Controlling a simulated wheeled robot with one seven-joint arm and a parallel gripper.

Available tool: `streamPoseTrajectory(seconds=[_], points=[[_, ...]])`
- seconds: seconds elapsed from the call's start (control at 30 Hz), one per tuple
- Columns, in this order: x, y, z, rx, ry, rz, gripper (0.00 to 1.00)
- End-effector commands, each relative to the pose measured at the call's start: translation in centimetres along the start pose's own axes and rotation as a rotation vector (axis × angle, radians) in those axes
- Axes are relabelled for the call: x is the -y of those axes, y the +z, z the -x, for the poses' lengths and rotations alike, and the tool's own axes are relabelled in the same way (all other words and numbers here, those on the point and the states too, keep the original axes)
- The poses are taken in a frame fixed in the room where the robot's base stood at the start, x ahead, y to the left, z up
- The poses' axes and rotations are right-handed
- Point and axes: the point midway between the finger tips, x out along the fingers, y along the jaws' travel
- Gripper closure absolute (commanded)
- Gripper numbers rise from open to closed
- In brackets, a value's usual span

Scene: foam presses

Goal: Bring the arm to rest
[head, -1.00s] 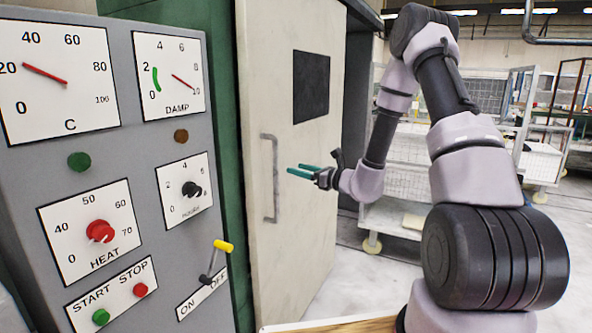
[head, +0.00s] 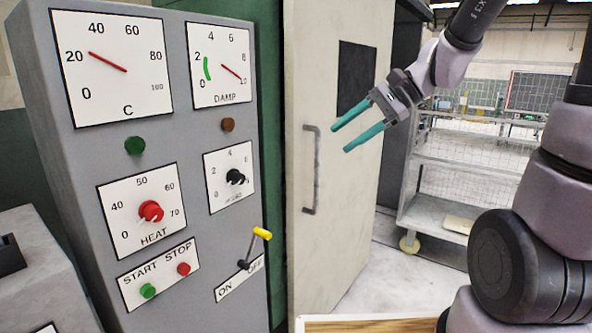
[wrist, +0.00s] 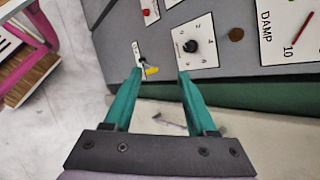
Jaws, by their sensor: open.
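My gripper (head: 352,131) has two teal fingers, spread apart with nothing between them. My arm is bent, coming in from the right of the head view.
The grey control panel (head: 90,200) stands at left with dials, knobs, buttons and a yellow-tipped lever (head: 262,234). The beige door (head: 345,240) has a grey handle (head: 312,170). A wire-mesh cart (head: 440,195) stands behind at right, with open floor before it.

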Motion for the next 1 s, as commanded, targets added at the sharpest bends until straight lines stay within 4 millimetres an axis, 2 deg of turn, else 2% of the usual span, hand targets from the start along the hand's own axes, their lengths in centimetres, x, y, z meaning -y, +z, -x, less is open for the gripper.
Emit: streamPoseTrajectory(seconds=[0.03,0.2,0.4,0.5,0.67,1.0], points=[[-0.9,0.8,1.4,-0.061,0.038,0.08,0.43],[-4.2,1.9,6.2,-0.291,0.17,0.326,0.43],[-6.5,2.3,11.9,-0.552,0.27,0.558,0.43],[-7.0,2.4,14.0,-0.642,0.295,0.627,0.43],[-7.4,2.4,15.4,-0.708,0.316,0.677,0.43],[-7.5,2.4,15.5,-0.712,0.318,0.68,0.43]])
